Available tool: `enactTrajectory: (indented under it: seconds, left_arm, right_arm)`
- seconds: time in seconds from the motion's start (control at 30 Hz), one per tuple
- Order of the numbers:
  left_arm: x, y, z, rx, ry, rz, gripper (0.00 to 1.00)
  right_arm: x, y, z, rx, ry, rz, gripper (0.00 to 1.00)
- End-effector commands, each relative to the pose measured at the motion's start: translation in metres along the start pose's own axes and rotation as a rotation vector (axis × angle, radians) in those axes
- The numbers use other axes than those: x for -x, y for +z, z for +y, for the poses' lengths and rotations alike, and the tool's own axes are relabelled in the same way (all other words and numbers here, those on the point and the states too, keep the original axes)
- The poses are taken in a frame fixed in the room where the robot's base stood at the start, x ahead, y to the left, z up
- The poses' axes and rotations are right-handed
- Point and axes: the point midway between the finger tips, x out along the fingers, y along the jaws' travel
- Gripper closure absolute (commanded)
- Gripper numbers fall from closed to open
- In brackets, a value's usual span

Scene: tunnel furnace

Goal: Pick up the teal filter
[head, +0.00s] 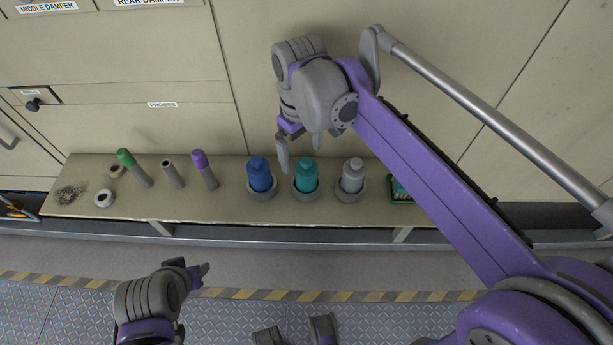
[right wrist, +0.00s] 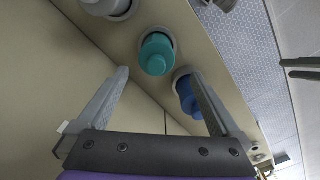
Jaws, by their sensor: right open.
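The teal filter (head: 305,174) stands upright in a round grey holder on the beige shelf, between a blue filter (head: 260,174) and a light grey filter (head: 352,174). In the right wrist view the teal filter (right wrist: 157,54) shows just beyond the fingertips, between them. My right gripper (head: 299,152) is open and empty, above and behind the teal filter, apart from it. Its two fingers also show in the right wrist view (right wrist: 158,76). My left gripper (head: 198,273) is low at the left, in front of the shelf and away from the filters; its jaw gap is unclear.
Left on the shelf (head: 225,203) are green-topped (head: 135,168), grey (head: 173,174) and purple-topped (head: 205,169) probes, small rings (head: 104,198) and a dark granular patch (head: 69,194). A green tray (head: 399,190) is partly hidden by my right arm. Cabinet panels (head: 140,130) stand close behind.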

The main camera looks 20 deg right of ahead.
Motion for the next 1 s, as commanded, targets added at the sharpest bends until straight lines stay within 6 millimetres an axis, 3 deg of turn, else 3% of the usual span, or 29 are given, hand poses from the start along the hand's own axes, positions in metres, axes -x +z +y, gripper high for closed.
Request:
enactTrajectory:
  seconds: [0.27, 0.53, 0.83, 1.0]
  left_arm:
    - [-0.001, 0.001, 0.0, 0.0, 0.0, -0.001, 0.5]
    - [-0.003, 0.003, 0.0, 0.0, 0.0, -0.002, 0.5]
    - [-0.003, 0.003, 0.0, 0.0, 0.0, -0.002, 0.5]
    - [-0.003, 0.003, 0.0, 0.0, 0.0, -0.002, 0.5]
  right_arm:
    - [-0.025, 0.003, 0.002, -0.002, 0.0, 0.001, 0.0]
    - [-0.062, 0.009, 0.005, -0.002, 0.0, 0.001, 0.0]
    - [-0.067, 0.009, 0.005, -0.002, 0.0, 0.001, 0.0]
    - [-0.067, 0.009, 0.005, -0.002, 0.0, 0.001, 0.31]
